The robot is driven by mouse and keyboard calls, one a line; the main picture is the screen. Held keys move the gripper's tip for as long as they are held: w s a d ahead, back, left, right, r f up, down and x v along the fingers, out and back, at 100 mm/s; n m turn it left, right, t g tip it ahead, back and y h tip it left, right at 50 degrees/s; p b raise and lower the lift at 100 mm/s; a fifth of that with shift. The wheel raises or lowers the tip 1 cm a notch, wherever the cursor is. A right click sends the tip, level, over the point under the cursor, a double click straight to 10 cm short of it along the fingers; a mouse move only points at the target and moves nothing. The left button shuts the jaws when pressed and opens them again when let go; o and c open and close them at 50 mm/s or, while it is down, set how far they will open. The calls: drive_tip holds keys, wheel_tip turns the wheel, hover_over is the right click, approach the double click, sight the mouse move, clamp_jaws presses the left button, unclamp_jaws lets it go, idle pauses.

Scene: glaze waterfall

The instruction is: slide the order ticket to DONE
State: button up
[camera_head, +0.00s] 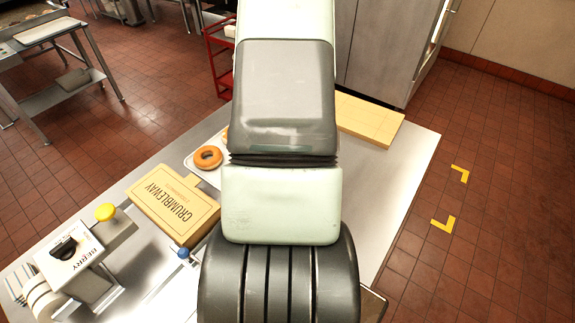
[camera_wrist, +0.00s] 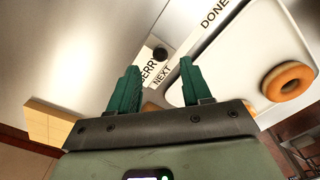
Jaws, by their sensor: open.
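In the wrist view, the order ticket (camera_wrist: 149,68) is a pale card marked "BERRY", partly hidden, with a dark round knob (camera_wrist: 160,53) beside the lettering. It lies by the label "NEXT" (camera_wrist: 161,76). A second label, "DONE" (camera_wrist: 214,18), is farther up and right, beside a white tray. My gripper (camera_wrist: 160,65) has two green fingers spread apart, one on either side of the ticket and knob in the picture. Nothing is held; I cannot tell whether they touch. In the head view my arm hides the ticket, labels and gripper.
A white tray (camera_wrist: 283,30) holds an orange-brown donut (camera_wrist: 288,80). On the steel table (camera_head: 408,165) stand a "CRUMBLEWAY" box (camera_head: 172,207) and a machine marked "BERRY" (camera_head: 68,254) at the left. A pale yellow block (camera_head: 368,120) lies at the far right.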

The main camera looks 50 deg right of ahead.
drive_tip(key=shift+f, duration=2.35)
clamp_jaws()
